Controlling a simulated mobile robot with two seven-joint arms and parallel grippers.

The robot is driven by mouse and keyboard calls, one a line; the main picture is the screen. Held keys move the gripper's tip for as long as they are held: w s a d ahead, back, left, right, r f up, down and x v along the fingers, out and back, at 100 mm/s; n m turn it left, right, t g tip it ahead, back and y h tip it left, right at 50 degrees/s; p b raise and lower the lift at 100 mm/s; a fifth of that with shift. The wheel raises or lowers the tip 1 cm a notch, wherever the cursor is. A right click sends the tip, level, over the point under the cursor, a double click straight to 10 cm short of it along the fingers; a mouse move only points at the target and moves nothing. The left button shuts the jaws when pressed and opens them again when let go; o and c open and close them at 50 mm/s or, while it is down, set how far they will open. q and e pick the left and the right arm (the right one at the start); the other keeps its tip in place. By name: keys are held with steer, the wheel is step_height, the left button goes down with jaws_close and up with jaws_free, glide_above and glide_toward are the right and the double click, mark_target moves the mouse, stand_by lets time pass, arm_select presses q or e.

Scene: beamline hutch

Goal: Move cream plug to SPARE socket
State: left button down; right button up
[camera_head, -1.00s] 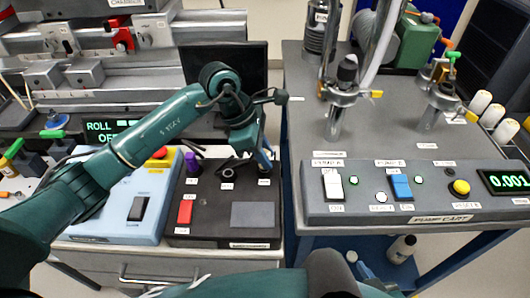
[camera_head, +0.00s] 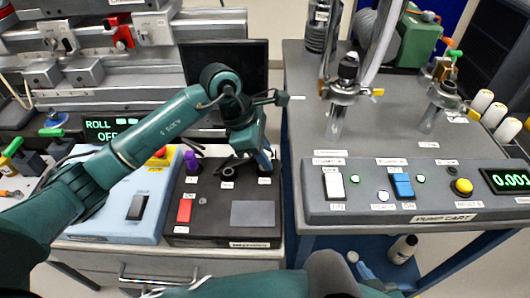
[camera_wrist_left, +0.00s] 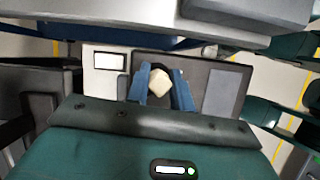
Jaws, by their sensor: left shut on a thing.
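My left gripper (camera_head: 248,163) is over the back right part of the black socket box (camera_head: 207,233). In the left wrist view my left gripper (camera_wrist_left: 160,92) is shut on the cream plug (camera_wrist_left: 159,82), whose pale round end shows between its blue fingers. The plug cannot be made out in the head view, and I cannot tell whether it touches a socket. A dark round socket (camera_head: 228,173) shows left of the fingers. A purple plug (camera_head: 191,161) stands at the box's back left. The small labels are unreadable. My right gripper is not in view.
A pale blue box (camera_head: 110,222) with a black switch is left of the socket box. The box has a red switch (camera_head: 184,210) and a grey panel (camera_head: 255,214). A dark monitor (camera_head: 245,65) stands behind. The pump cart (camera_head: 420,213) is to the right, across a narrow gap.

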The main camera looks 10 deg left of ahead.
arm_select(q)
steer(key=shift+f, duration=0.1)
steer(key=c, duration=1.1)
jaws_free()
steer(key=shift+c, duration=0.2)
steer(key=v, duration=1.3)
steer(key=shift+b, duration=0.4)
